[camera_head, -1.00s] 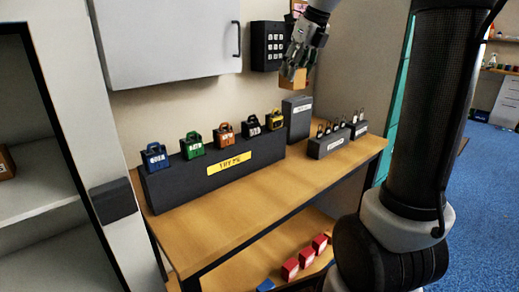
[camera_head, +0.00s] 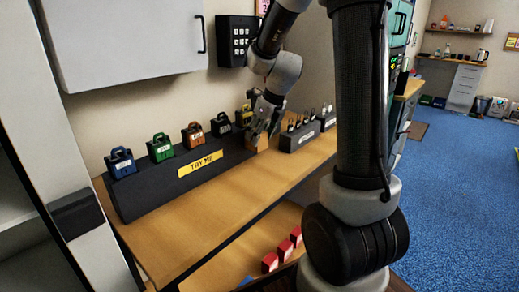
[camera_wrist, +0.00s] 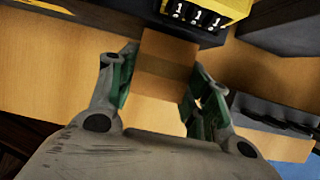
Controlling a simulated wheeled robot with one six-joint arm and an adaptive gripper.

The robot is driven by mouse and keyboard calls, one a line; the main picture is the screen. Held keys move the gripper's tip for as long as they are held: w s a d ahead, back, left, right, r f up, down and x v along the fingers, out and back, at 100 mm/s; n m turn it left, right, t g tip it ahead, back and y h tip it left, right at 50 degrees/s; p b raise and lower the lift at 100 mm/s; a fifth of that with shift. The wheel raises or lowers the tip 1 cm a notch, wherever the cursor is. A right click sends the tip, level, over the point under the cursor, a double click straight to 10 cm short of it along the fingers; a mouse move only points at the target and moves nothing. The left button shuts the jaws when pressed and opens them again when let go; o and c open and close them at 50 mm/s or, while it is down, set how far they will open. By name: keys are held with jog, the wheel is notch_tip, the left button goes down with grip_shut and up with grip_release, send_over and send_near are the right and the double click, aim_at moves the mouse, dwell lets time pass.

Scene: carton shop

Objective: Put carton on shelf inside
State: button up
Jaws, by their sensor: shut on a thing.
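The carton, a small plain brown box (camera_wrist: 166,62), is between the fingers of my gripper (camera_wrist: 160,85) in the wrist view. The fingers press on its left and right sides. In the head view my gripper (camera_head: 262,128) points down over the far end of the workbench, and the carton (camera_head: 263,143) partly shows beside the dark display block. I cannot tell whether the carton touches the bench. A pale cabinet with an inside shelf (camera_head: 18,222) stands at the left edge, only partly in view.
The wooden workbench (camera_head: 215,214) has a clear front strip. A dark display block (camera_head: 130,203) carries several coloured padlocks. A dark stand (camera_head: 299,138) is right of my gripper. A white wall cabinet (camera_head: 125,40) hangs above. Red boxes (camera_head: 283,250) lie on the lower shelf.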

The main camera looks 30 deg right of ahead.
aim_at(260, 149)
jog(key=shift+f, duration=2.8)
jog(key=shift+f, duration=0.15)
jog(key=o, duration=1)
